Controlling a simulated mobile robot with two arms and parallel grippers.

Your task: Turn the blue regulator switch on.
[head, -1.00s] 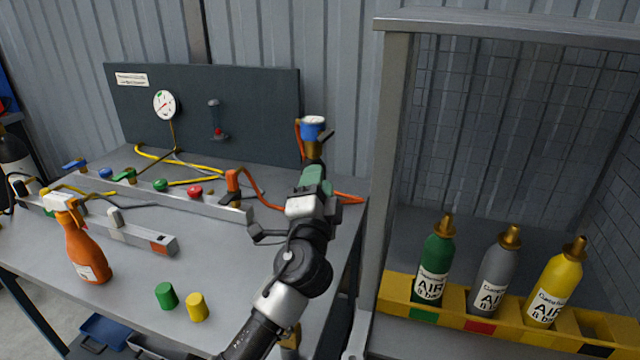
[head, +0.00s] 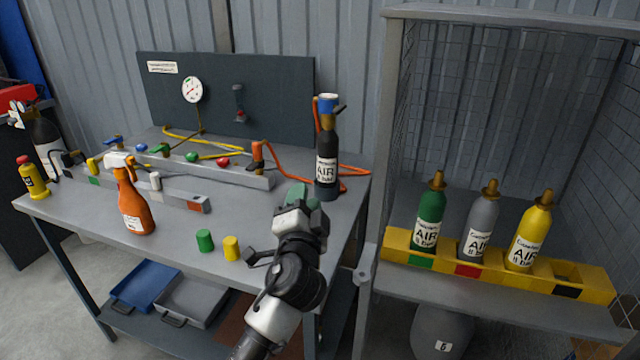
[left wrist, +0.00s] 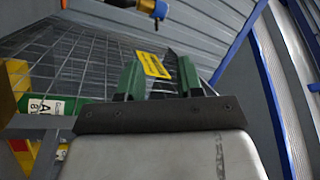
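The blue regulator (head: 327,104) sits on top of a black AIR cylinder (head: 326,165), upright at the right back of the grey workbench (head: 262,225). A dark lever sticks out to the right of the regulator, and an orange hose runs down its left side. My left gripper (head: 298,194) is below and in front of the cylinder, apart from the regulator. In the left wrist view its two green fingers (left wrist: 160,78) stand apart with nothing between them. A blue and orange part (left wrist: 158,8), likely the regulator, shows at that view's top edge. My right gripper is not seen.
An orange spray bottle (head: 133,205) and green (head: 205,240) and yellow (head: 231,248) caps stand on the bench front. A manifold rail (head: 240,178) lies behind. A yellow rack (head: 400,246) with green, grey and yellow bottles is to the right, past a post.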

